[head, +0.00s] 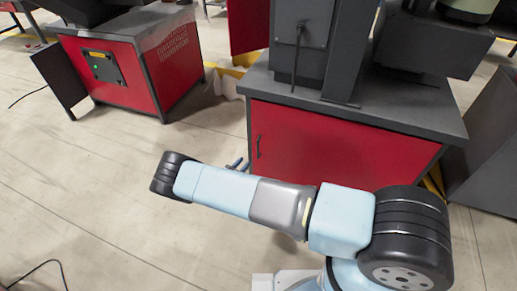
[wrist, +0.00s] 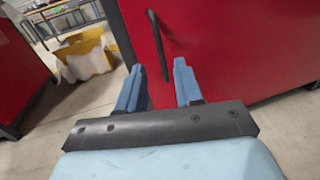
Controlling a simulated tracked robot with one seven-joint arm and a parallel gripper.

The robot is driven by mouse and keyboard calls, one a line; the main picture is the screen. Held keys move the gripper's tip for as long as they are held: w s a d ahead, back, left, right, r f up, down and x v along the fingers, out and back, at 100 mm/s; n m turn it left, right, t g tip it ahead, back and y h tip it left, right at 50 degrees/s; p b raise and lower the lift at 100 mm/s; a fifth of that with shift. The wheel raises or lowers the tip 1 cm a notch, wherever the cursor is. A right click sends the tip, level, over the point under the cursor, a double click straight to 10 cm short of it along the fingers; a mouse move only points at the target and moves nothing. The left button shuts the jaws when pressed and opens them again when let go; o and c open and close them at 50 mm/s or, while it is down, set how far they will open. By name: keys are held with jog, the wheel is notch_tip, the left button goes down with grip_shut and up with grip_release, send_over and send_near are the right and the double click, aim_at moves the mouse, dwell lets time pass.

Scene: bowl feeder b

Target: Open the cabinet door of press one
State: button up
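The red cabinet door (head: 330,150) fills the front of the dark-topped machine stand at centre right in the head view and looks closed. Its dark upright bar handle (head: 258,146) is near the door's left edge. In the wrist view the red door (wrist: 235,45) fills the upper right, with the handle (wrist: 159,45) just beyond the fingertips. My gripper (wrist: 157,75) is open, its two blue fingers apart with nothing between them. The handle appears ahead of the gap, apart from the fingers. In the head view my gripper (head: 237,164) is mostly hidden behind my arm.
Another red cabinet (head: 120,75) with a small panel stands at the back left. A yellow container (wrist: 82,48) with pale contents stands beyond the fingers. A dark slanted panel (head: 485,150) stands at the right. The floor (head: 90,180) at the left is mostly clear, with a black cable (head: 45,268).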

jog(key=f, duration=0.1)
send_over(258, 157)
jog(key=shift+w+a+n, duration=0.1)
jog(key=shift+w+n, duration=0.2)
dwell(0.4)
jog(key=shift+c, duration=0.2)
grip_shut()
